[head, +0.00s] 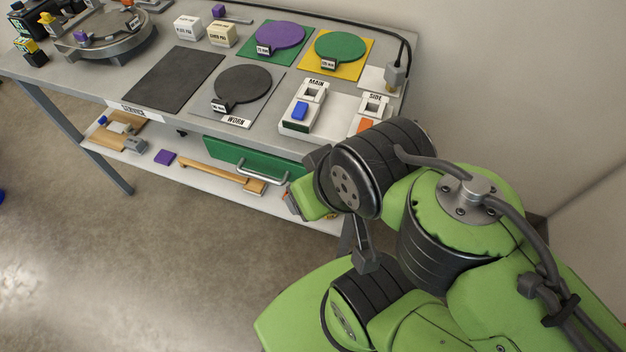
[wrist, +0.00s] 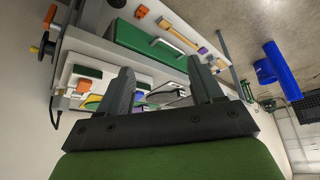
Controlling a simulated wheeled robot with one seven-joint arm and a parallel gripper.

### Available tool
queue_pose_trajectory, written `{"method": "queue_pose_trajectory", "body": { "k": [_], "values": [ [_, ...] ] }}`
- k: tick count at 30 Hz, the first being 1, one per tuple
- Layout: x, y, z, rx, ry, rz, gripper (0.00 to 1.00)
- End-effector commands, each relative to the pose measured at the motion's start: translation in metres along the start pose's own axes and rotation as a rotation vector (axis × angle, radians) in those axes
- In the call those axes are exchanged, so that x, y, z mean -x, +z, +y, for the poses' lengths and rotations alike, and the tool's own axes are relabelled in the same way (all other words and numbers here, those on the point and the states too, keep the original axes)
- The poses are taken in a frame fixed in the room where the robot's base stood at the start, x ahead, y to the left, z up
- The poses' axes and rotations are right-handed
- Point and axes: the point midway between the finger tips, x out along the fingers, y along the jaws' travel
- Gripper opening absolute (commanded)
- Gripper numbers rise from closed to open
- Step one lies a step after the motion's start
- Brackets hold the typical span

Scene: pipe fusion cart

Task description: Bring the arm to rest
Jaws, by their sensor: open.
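My green arm (head: 455,215) is folded at the right of the head view, beside the right end of the cart (head: 180,112). My gripper (wrist: 160,82) shows in the wrist view with its two dark fingers spread apart. No object is held between the fingers. Beyond them, the cart's worktop, green drawer and lower shelf appear turned in the picture. In the head view I cannot make out the fingertips clearly among the arm links.
The worktop holds a black disc (head: 243,84), a purple disc (head: 280,36), a green disc (head: 340,47) and the MAIN switch box (head: 303,106). A green drawer (head: 240,158) sits below. Blue pipes (wrist: 275,65) lie on the floor. Floor left of my arm is clear.

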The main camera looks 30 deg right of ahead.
Motion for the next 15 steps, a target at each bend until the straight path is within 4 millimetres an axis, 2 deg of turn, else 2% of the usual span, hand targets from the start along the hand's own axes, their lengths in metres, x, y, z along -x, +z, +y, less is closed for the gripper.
{"method": "queue_pose_trajectory", "body": {
  "k": [4, 7, 15],
  "values": [
    [0.001, -0.001, 0.000, 0.002, 0.000, 0.001, 0.66],
    [0.011, -0.007, 0.000, 0.003, 0.000, 0.001, 0.66],
    [0.086, -0.047, -0.001, 0.004, 0.000, 0.002, 0.66]
  ]
}}
